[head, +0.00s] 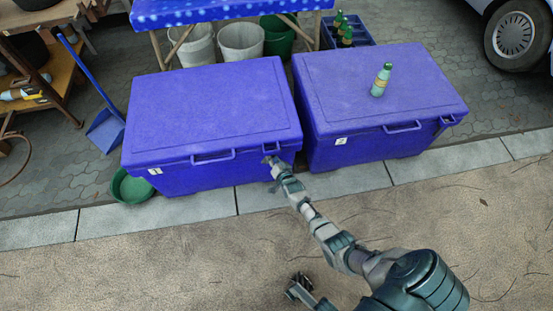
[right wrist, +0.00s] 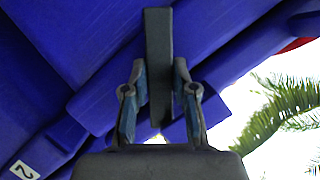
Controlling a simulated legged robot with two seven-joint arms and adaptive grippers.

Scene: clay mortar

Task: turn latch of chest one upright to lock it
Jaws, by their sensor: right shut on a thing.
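Chest one (head: 215,105), a closed blue chest with a "1" label (head: 155,171), stands at left in the head view. Its latch (right wrist: 158,60) is a dark grey bar standing upright in the right wrist picture, near the chest's right front corner. My right gripper (head: 270,161) is at that corner below the lid rim. In the right wrist view its fingers (right wrist: 158,95) are closed on both sides of the latch. In the head view the gripper and latch are too small to tell the latch's angle. My left gripper (head: 299,287) shows small at the bottom, its fingers unclear.
Chest two (head: 375,85) stands close on the right with a narrow gap, a green-capped bottle (head: 381,80) on its lid. A green bowl (head: 132,188) lies by chest one's left front corner. Buckets and a blue-topped table stand behind. The ground in front is clear.

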